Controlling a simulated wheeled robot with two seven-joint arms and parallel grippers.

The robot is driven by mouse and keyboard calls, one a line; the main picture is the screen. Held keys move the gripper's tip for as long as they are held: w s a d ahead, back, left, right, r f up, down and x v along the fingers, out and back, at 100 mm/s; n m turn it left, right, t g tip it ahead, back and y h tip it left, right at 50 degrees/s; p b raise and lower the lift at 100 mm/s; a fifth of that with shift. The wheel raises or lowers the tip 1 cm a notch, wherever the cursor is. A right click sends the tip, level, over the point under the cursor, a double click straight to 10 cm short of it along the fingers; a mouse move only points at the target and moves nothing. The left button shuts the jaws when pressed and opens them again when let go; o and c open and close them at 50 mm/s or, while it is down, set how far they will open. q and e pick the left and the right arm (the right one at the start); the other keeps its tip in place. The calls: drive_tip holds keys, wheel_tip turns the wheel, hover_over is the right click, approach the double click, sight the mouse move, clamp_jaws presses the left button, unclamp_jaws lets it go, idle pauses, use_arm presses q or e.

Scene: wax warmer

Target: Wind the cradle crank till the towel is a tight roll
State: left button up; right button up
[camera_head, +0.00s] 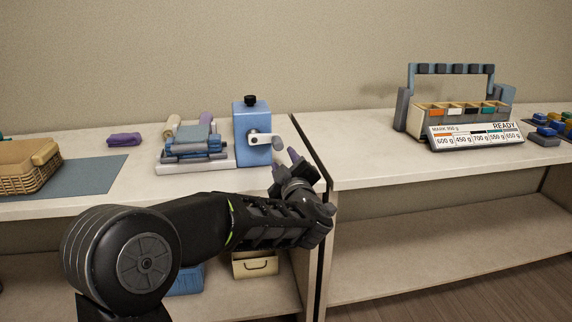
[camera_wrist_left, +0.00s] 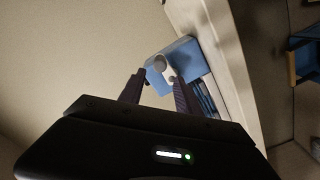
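The cradle (camera_head: 195,167) stands on the left counter, with a blue-grey towel (camera_head: 197,136) bunched on it; how tightly it is rolled I cannot tell. At its right end is an upright blue box (camera_head: 251,122) with a black top knob. A pale crank arm (camera_head: 262,139) on the box points right to a grey handle (camera_head: 278,140). My left gripper (camera_head: 286,163) is just below and right of the handle. In the left wrist view, its two fingers (camera_wrist_left: 159,78) are apart and empty, with the handle (camera_wrist_left: 160,63) beyond their tips. My right gripper is out of view.
A wicker basket (camera_head: 22,168) on a grey mat (camera_head: 85,176) and a purple rolled cloth (camera_head: 124,139) are to the left. A gap separates the right counter (camera_head: 375,165), which holds a rack (camera_head: 403,108) with a READY display (camera_head: 475,136). A drawer box (camera_head: 254,265) sits below.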

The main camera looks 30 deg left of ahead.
sight(279, 147)
use_arm(q)
drive_tip(key=shift+p+x, duration=0.5)
drive_tip(key=shift+x, duration=3.25)
drive_tip(key=shift+c, duration=0.2)
